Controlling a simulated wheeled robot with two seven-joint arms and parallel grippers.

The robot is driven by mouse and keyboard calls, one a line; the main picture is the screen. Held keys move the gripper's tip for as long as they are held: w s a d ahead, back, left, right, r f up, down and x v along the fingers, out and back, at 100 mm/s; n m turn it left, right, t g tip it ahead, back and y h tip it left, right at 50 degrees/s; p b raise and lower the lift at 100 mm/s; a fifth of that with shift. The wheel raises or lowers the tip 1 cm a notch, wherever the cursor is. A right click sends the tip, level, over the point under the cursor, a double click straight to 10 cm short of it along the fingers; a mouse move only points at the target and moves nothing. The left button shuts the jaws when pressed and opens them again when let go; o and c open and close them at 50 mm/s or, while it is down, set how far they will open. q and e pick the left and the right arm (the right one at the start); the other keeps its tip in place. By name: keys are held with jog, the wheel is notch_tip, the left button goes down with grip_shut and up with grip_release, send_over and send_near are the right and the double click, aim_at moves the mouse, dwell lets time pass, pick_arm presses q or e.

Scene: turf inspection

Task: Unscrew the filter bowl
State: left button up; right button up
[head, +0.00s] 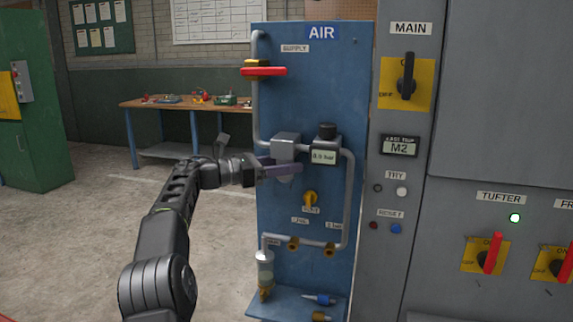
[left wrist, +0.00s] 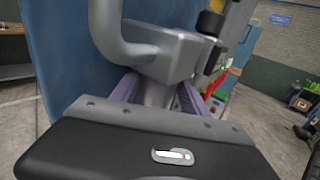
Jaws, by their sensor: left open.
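The grey filter head (head: 286,144) sits in the pipe run on the blue AIR panel (head: 310,95). The filter bowl (head: 285,179) hangs under it, mostly hidden behind my fingers. My left gripper (head: 282,167) is open at the bowl's height, its purple fingers reaching to either side of it. In the left wrist view, the filter head (left wrist: 168,55) is just beyond the palm, and the bowl (left wrist: 158,93) shows between the two open fingers (left wrist: 160,92). I cannot tell whether the fingers touch the bowl. My right gripper is not in view.
A regulator with a black knob and display (head: 325,148) is close right of the filter. A red-handled supply valve (head: 264,71) is above, a yellow valve (head: 310,198) below. A clear bowl unit (head: 265,270) and loose fittings (head: 320,299) are lower down. A workbench (head: 185,104) stands behind.

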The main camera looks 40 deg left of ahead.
pick_arm(q)
jog(key=shift+a+r, duration=0.1)
jog(key=shift+a, duration=0.05)
jog(key=shift+c, duration=1)
jog(key=shift+o, duration=0.2)
jog(key=shift+f+b, duration=1.5)
jog(key=shift+f, duration=0.2)
